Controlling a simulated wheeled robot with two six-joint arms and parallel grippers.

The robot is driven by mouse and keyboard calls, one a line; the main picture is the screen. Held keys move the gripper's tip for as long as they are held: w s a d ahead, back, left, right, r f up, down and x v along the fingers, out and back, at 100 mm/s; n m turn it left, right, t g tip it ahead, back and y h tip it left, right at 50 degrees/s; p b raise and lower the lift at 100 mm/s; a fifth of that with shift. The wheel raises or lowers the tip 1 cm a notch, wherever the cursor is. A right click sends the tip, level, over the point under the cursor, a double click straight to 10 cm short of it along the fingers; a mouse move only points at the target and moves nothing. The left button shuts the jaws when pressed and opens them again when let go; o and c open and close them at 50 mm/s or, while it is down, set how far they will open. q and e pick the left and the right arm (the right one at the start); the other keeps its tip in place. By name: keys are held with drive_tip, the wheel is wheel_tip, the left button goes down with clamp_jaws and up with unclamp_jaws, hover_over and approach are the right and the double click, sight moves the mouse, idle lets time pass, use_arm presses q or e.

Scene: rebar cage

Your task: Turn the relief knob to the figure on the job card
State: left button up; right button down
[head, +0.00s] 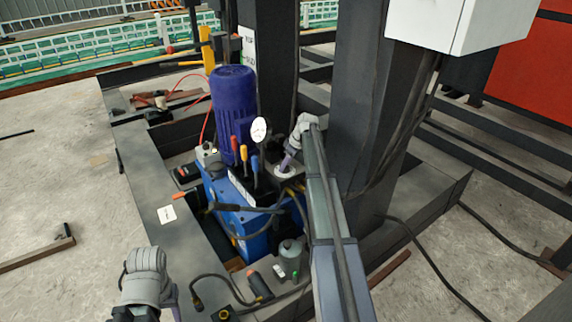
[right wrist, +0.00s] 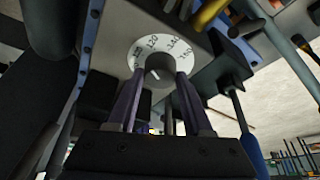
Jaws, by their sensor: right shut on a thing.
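The relief knob (right wrist: 160,70) is a grey cylinder in front of a white dial ring (right wrist: 152,44) with printed figures too blurred to read surely. My right gripper (right wrist: 159,88) is shut on the knob, one purple finger on each side. A small pale mark shows on the knob's face. In the head view my right gripper (head: 289,160) reaches the white dial on the blue power unit (head: 233,205); the knob is hidden there. A white card (head: 167,214) lies on the steel frame, its writing too small to read. My left gripper (head: 172,292) is at the lower left, its fingers mostly hidden.
A purple motor (head: 234,110), a round gauge (head: 259,131) and coloured levers (head: 240,150) stand close to the right gripper. A dark steel column (head: 365,120) rises just right of it. Hoses and cables cross the frame; concrete floor (head: 60,180) lies open at left.

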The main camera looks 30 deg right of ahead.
drive_tip(key=shift+m+h, duration=0.3)
drive_tip(key=shift+m, duration=0.5)
drive_tip(key=shift+c, duration=1.6)
unclamp_jaws()
drive_tip(key=p+v, duration=0.7)
drive_tip(key=v, duration=0.1)
drive_tip(key=shift+f, duration=0.1)
